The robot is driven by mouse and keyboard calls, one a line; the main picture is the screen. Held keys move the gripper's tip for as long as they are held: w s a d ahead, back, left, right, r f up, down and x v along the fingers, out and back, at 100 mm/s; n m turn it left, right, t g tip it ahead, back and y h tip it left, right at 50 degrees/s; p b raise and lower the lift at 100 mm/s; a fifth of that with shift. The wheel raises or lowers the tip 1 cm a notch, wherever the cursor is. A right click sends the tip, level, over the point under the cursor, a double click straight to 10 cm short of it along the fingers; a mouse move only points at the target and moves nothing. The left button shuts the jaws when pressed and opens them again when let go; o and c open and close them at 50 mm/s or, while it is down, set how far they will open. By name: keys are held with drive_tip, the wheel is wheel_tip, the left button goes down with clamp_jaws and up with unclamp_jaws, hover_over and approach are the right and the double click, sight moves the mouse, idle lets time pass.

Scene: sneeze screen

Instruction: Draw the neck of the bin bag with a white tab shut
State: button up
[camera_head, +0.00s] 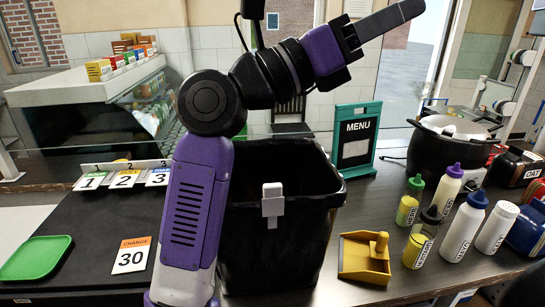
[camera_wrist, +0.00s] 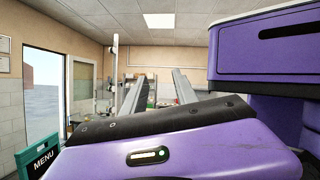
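A black open-topped bin with a black bag in it (camera_head: 300,235) stands at the centre of the head view, behind my arm. A white tab (camera_head: 272,203) hangs at its front, near the rim. The mouth looks wide open. My arm hides its left side. My gripper (camera_head: 408,10) is raised high above and to the right of the bin, pointing up and right, away from the tab. In the wrist view its two fingers (camera_wrist: 158,76) stand apart with nothing between them. Neither the bin nor the tab shows in the wrist view.
A yellow dustpan (camera_head: 362,262) lies right of the bin. Several bottles (camera_head: 462,232) stand further right, before a black pot (camera_head: 450,150). A green menu stand (camera_head: 357,140) is behind. Left are numbered cards (camera_head: 125,180), a price card (camera_head: 131,256) and a green tray (camera_head: 36,258).

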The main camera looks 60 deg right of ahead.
drive_tip(key=s+d+f+m+t+y, duration=0.2)
drive_tip(key=d+f+t+y, duration=0.2)
drive_tip(key=f, duration=0.1)
drive_tip(key=m+t+y, duration=0.3)
drive_tip(key=t+y, duration=0.9)
hover_over(273, 184)
wheel_tip(273, 184, down, 13)
drive_tip(key=shift+r+p, duration=0.2)
drive_tip(key=shift+p, duration=0.25)
drive_tip(key=shift+a+f, duration=0.1)
drive_tip(key=shift+f, duration=0.15)
wheel_tip(273, 184, down, 7)
drive_tip(key=shift+f+p, duration=0.15)
drive_tip(key=shift+p, duration=0.7)
clamp_jaws()
